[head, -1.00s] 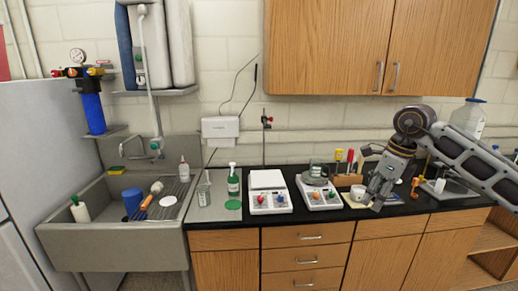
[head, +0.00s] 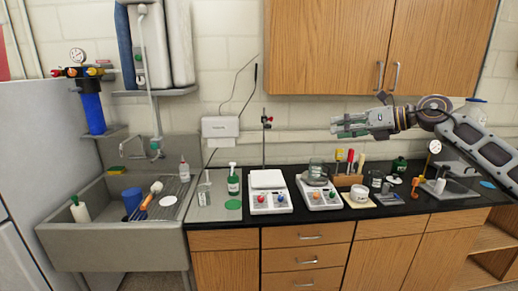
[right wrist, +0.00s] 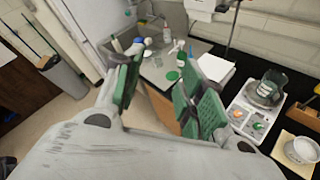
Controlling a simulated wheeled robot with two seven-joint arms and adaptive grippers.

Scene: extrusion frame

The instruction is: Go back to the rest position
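My right gripper (head: 350,127) is raised above the black counter in the head view, its arm coming in from the right and its fingers pointing left. In the right wrist view the two green-padded fingers (right wrist: 160,90) stand apart with nothing between them. The gripper is clear of the counter and touches nothing. My left gripper is not in either view.
A sink (head: 120,235) is at left. Wooden cabinets (head: 340,45) hang above. Open floor (right wrist: 50,125) shows in the wrist view.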

